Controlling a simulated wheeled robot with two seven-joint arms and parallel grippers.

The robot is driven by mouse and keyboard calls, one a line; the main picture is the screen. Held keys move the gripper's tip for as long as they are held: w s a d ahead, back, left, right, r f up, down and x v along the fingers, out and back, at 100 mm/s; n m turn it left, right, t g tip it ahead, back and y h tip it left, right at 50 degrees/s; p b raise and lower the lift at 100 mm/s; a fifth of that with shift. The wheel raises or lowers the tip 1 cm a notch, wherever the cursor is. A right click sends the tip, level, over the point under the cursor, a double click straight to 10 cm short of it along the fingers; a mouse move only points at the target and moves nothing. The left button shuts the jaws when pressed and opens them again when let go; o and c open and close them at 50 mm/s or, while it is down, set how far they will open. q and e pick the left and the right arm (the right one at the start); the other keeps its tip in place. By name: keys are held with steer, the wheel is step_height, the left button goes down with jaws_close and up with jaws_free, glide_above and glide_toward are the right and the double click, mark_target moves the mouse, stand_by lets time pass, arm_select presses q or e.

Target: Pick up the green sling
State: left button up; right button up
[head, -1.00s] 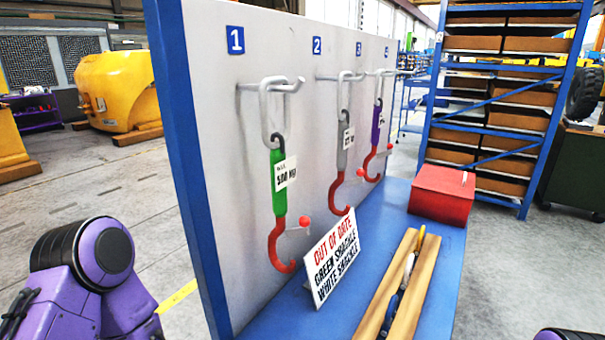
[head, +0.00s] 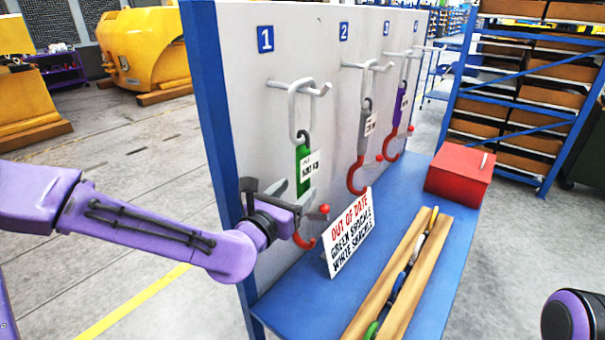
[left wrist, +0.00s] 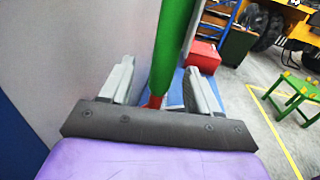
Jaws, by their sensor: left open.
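The green sling (head: 302,158) hangs from the peg under number 1 by a grey link. It has a white tag, partly read as 500 KG, and a red hook at its lower end. My left gripper (head: 296,193) is at the sling's lower part in the head view and hides some of it. In the left wrist view, the green body (left wrist: 172,45) passes between the two open fingers of my left gripper (left wrist: 160,82). A gap shows on both sides, so neither finger visibly touches it. My right gripper is out of view.
A grey sling (head: 363,130) and a purple sling (head: 398,108) hang further right on the white board (head: 235,60). An "OUT OF DATE" sign (head: 349,232) stands on the blue shelf (head: 290,305) below. A red box (head: 459,175) and a wooden tray (head: 436,258) are also there.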

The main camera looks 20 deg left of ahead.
arm_select(q)
steer(key=w+p, duration=0.1)
steer(key=w+d, duration=0.1)
steer(key=w, duration=0.1)
steer(key=w+p, duration=0.1)
steer(key=w, duration=0.1)
steer(key=shift+w+d+r+p, duration=0.1)
steer(key=shift+w+d+p, duration=0.1)
steer(key=shift+d+p, duration=0.15)
steer(key=shift+a, duration=0.1)
steer(key=shift+c, duration=0.2)
steer(key=shift+s+a, duration=0.1)
steer(key=c, duration=1)
steer(key=shift+r, duration=0.15)
jaws_close()
